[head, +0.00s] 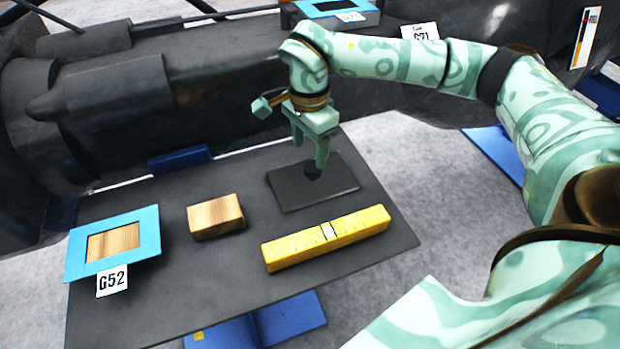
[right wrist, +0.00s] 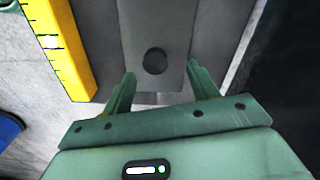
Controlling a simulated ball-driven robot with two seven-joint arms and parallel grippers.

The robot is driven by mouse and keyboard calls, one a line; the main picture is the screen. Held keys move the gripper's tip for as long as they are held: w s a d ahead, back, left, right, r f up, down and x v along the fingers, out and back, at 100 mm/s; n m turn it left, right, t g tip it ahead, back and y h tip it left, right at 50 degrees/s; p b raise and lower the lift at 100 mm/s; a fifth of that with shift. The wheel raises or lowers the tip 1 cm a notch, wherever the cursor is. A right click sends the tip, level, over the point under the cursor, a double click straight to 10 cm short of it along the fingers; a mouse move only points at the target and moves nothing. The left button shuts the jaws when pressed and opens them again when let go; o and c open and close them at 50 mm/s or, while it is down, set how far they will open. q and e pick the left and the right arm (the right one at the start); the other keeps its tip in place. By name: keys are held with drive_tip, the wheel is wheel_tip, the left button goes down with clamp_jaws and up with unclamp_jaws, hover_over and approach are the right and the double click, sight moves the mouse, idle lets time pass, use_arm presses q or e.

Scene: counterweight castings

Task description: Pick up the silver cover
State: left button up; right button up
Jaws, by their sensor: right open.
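The cover (head: 335,190) is a flat rectangular plate with a dark round knob (head: 312,172), lying on the dark table. It looks dark grey rather than bright silver in the head view. My right gripper (head: 309,155) is open and points down over the cover, close to the knob. In the right wrist view, the cover (right wrist: 155,25) runs up the middle and its knob (right wrist: 155,61) shows between and just beyond the open fingertips (right wrist: 160,72). Nothing is between the fingers. I cannot tell the exact height above the knob. My left gripper is out of view.
On the dark table (head: 185,285) are a yellow level (head: 290,248), a wooden block (head: 215,217) and a blue frame (head: 150,233) around wood, with a G52 label (head: 112,281). Large dark castings (head: 210,90) stand behind the table. The level lies close to the cover.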

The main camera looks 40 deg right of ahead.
sight(313, 166)
drive_tip(key=shift+f, duration=0.8)
drive_tip(key=f, duration=0.1)
drive_tip(key=f+b, duration=0.1)
drive_tip(key=f, duration=0.1)
drive_tip(key=f+b, duration=0.1)
drive_tip(key=f, duration=0.1)
drive_tip(key=shift+s+d, duration=0.15)
drive_tip(key=shift+s, duration=0.2)
drive_tip(key=c, duration=1.1)
